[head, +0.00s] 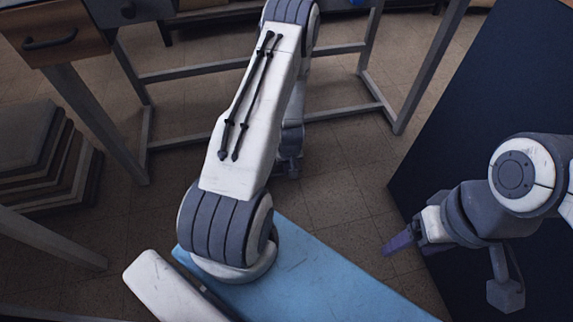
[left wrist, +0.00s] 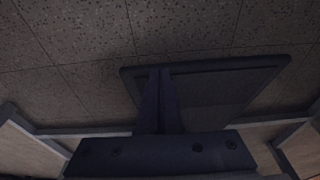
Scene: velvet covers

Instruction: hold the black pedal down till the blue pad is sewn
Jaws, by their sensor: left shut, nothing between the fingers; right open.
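The black pedal (left wrist: 222,95) is a dark, flat, slab-like plate on the floor in the left wrist view. My left gripper (left wrist: 160,72) is shut and empty, with its fingers over the left part of the pedal. I cannot tell whether the fingertips touch it or whether it is pressed. In the head view my left arm reaches down under the table and hides much of that area; the pedal cannot be made out there. My right gripper (head: 398,243) is open and empty at the right, away from the pedal. I cannot make out the blue pad with certainty.
A table frame (head: 205,70) with grey legs and crossbars stands around my left arm. A wooden drawer (head: 62,40) is at the upper left, above a stack of dark folded covers (head: 40,150). A large dark panel (head: 475,120) fills the right. Tiled floor (head: 335,190) lies between.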

